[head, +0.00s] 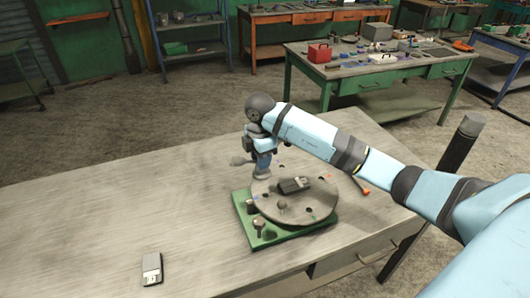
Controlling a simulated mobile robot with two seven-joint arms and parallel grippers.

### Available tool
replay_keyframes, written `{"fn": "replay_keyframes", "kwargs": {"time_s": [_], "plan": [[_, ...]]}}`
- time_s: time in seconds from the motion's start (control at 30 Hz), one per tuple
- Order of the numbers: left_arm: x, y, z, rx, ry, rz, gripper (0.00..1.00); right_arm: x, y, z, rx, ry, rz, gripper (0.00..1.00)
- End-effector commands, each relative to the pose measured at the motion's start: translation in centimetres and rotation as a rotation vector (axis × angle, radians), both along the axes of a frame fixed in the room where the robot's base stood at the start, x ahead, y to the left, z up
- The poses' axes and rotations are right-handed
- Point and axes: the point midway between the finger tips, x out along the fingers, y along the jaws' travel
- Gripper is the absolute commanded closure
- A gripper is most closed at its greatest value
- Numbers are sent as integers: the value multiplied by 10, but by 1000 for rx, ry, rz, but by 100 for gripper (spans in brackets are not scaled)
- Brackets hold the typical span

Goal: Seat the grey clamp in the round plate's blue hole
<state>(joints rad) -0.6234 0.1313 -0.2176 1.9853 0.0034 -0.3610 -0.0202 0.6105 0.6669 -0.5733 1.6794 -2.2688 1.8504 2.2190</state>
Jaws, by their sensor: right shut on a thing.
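The round grey plate (320,200) lies on a green base (294,233) near the table's right side. Small coloured marks show around its holes; which one is blue is too small to tell surely. My right gripper (262,167) points down over the plate's far left edge. It is shut on a grey thing that appears to be the grey clamp (239,161), part of which sticks out to the left. The fingers hide the rest, and I cannot tell whether it touches the plate. My left gripper is out of view.
A dark block (292,185) lies on the plate, and short dark pegs (258,228) stand at the base's front left. A grey device (152,268) lies at the front left. The table's left half is mostly clear.

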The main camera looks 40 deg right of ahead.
Motion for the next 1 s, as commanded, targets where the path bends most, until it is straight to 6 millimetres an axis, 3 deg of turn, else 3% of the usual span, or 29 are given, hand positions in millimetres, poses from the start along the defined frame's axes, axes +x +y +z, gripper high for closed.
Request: {"fn": "replay_keyframes", "kwargs": {"time_s": [0.13,0.37,0.97,1.0], "plan": [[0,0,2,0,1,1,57,0,-12,2,1,-1,-161,93],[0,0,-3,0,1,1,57,0,-16,-4,1,-1,-212,93],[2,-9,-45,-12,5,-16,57,0,-15,-65,1,-1,-207,93],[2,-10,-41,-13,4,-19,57,0,-15,-62,1,-2,-207,93]]}}
